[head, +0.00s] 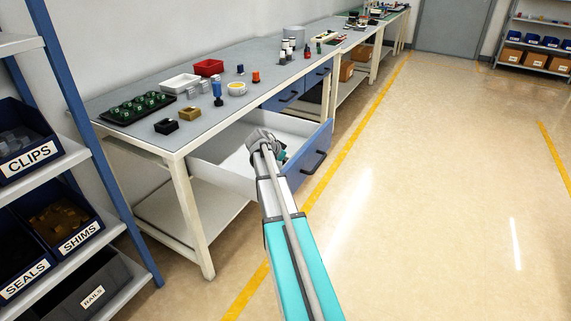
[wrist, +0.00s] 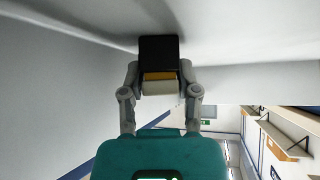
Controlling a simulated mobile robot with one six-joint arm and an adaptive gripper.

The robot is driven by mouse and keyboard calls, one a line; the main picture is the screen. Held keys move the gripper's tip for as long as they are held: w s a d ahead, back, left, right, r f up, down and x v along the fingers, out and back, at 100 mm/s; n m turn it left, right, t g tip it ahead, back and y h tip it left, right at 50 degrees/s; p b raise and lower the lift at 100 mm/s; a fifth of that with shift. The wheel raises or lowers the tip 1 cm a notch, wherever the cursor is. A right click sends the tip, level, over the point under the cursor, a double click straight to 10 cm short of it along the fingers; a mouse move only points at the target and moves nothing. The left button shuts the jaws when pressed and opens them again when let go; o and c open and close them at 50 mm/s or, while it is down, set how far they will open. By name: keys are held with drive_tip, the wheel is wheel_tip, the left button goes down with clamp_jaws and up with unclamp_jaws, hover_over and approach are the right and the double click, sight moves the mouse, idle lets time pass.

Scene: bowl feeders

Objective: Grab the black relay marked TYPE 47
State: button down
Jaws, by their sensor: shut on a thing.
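My gripper (head: 262,142) is at the open drawer below the bench's near end, in the head view. In the wrist view my gripper (wrist: 159,80) is shut on a black block (wrist: 158,50) with an orange band and a pale end between the fingers. No marking can be read on it, so I cannot tell whether it is the TYPE 47 relay. The block is hidden in the head view. Another black block (head: 166,126) sits on the bench near its front edge, with no readable marking.
The open drawer (head: 225,150) has pale walls and a blue front. A brass-coloured block (head: 189,113), a black tray (head: 135,116) of green parts, a red bin (head: 208,67) and a white bin (head: 180,83) stand on the bench. A labelled bin rack (head: 75,80) is at left. The right floor is clear.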

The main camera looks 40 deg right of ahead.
sight(288, 156)
drive_tip(key=shift+r, duration=0.15)
wheel_tip(288, 156, up, 10)
drive_tip(key=p, duration=1)
idle(0.6)
